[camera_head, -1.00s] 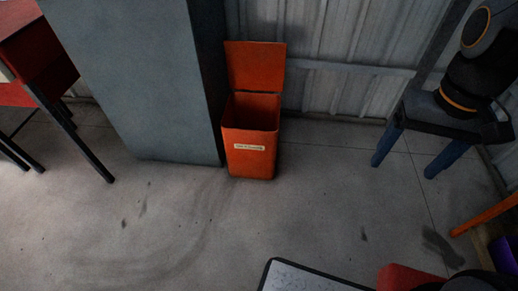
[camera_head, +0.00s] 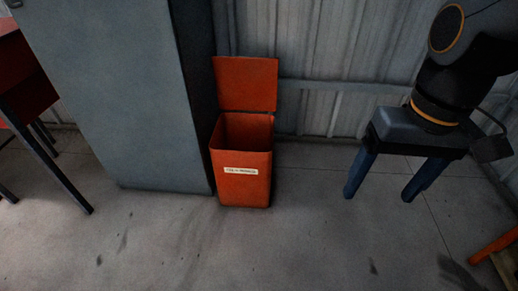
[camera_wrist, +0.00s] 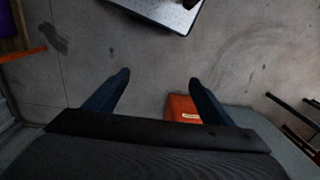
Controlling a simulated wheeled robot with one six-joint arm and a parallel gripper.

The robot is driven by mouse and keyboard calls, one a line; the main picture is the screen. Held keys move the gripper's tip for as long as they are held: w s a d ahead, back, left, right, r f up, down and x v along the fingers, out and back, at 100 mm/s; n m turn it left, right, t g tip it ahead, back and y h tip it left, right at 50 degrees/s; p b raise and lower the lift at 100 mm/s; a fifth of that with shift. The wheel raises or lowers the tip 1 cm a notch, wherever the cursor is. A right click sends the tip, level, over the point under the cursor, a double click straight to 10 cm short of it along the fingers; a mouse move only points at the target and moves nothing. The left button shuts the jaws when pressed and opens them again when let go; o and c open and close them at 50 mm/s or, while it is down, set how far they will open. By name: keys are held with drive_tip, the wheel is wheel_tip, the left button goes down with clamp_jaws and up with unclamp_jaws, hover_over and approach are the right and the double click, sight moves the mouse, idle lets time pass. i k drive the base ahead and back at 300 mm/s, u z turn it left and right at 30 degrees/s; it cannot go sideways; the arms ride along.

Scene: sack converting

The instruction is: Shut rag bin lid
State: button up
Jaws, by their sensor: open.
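The orange rag bin (camera_head: 240,180) stands upright on the floor, with a pale label on its front. Its orange lid (camera_head: 246,84) is up, standing at the back of the open mouth and leaning toward the wall. My gripper (camera_head: 380,196) is to the right of the bin, with its two blue fingers spread apart and nothing between them. In the wrist view my gripper (camera_wrist: 158,78) is also open and empty. Part of the bin (camera_wrist: 181,106) shows there beside and behind the right finger; the rest is hidden.
A tall grey cabinet (camera_head: 115,95) stands close to the bin's left side. A corrugated wall (camera_head: 330,50) is behind it. A red, dark-legged table (camera_head: 20,75) is at far left. The floor (camera_head: 250,250) in front is clear. An orange bar (camera_head: 492,246) is at lower right.

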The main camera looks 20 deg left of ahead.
sight(242, 83)
drive_tip(key=k, duration=0.65)
drive_tip(key=u, duration=0.65)
drive_tip(key=i, duration=0.55)
drive_tip(key=u, duration=1)
drive_tip(key=i, duration=1.35)
drive_tip(key=z, duration=0.9)
drive_tip(key=i, duration=0.55)
drive_tip(key=z, duration=0.7)
